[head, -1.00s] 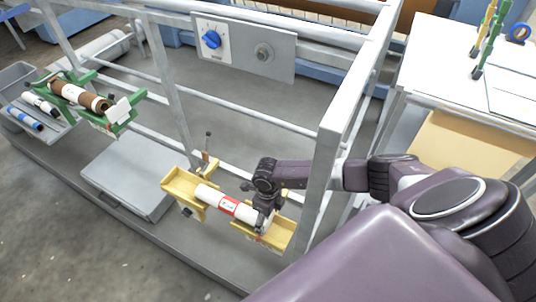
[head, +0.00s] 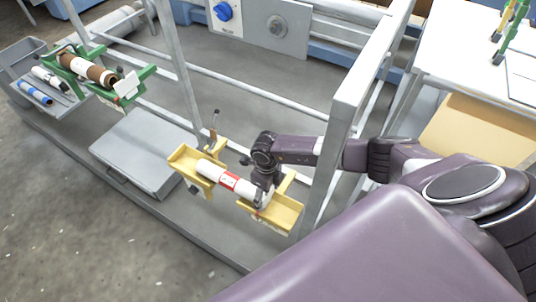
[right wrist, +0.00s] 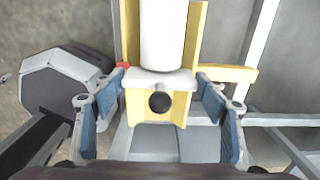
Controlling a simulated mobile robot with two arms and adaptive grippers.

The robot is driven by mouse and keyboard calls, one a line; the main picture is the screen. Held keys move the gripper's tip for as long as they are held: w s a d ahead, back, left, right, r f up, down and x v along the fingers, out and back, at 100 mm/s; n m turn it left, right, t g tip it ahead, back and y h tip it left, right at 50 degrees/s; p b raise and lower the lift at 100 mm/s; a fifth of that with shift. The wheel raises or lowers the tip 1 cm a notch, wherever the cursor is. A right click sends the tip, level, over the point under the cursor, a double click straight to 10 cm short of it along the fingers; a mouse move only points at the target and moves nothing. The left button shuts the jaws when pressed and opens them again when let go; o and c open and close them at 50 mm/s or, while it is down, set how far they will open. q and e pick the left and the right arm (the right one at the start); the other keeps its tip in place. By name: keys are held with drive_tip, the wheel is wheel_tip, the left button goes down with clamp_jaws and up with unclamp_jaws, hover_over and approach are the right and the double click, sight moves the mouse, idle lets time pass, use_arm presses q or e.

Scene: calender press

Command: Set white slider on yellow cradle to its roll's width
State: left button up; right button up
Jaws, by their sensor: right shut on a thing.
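My right gripper (head: 262,198) is at the cradle's right end, by the end of the roll, and hides most of the white slider in the head view. In the right wrist view, the white slider (right wrist: 160,80) is a pale plate with a black knob (right wrist: 160,103), at the near end of the white roll (right wrist: 163,35). My left gripper is out of view.
A green cradle (head: 135,78) with a brown and white roll stands at the left, beside a grey tray (head: 66,103) of rolls. A grey box (head: 145,150) lies between the cradles. A grey frame post (head: 330,150) rises close to my right arm. A white table (head: 450,60) is at right.

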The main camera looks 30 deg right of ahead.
drive_tip(key=o, duration=1.3)
drive_tip(key=shift+r, duration=0.15)
wheel_tip(320, 180, up, 12)
drive_tip(key=shift+f, duration=0.1)
